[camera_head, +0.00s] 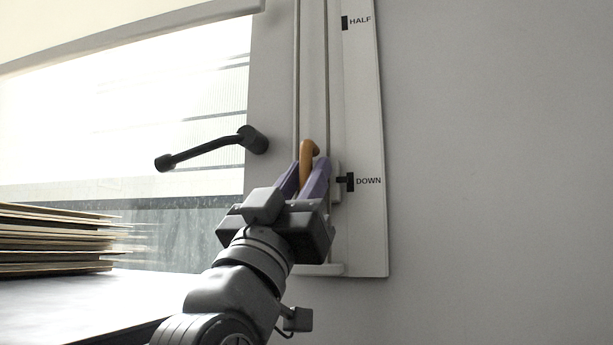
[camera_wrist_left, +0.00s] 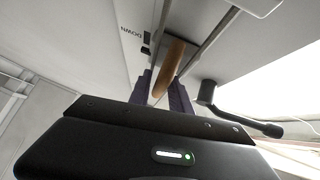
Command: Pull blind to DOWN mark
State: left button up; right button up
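An orange handle (camera_head: 308,150) stands on a pale vertical rail beside the window. My left gripper (camera_head: 304,176) has its two purple fingers on either side of the handle and looks shut on it. The wrist view also shows the handle (camera_wrist_left: 171,62) between the fingers (camera_wrist_left: 162,95). A dark pointer on the slider is level with the black DOWN mark (camera_head: 350,182) on the white scale board. The HALF mark (camera_head: 345,22) is higher up. The pale blind (camera_head: 80,18) with its bottom bar crosses the top left. My right gripper is not in view.
A black window lever (camera_head: 205,149) sticks out left of the rail. The grey wall right of the scale board is bare.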

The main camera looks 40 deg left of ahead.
pick_arm(q)
jog(key=shift+s, duration=0.15)
jog(key=v, duration=0.7)
jog(key=shift+s+f, duration=0.15)
jog(key=shift+f, duration=0.15)
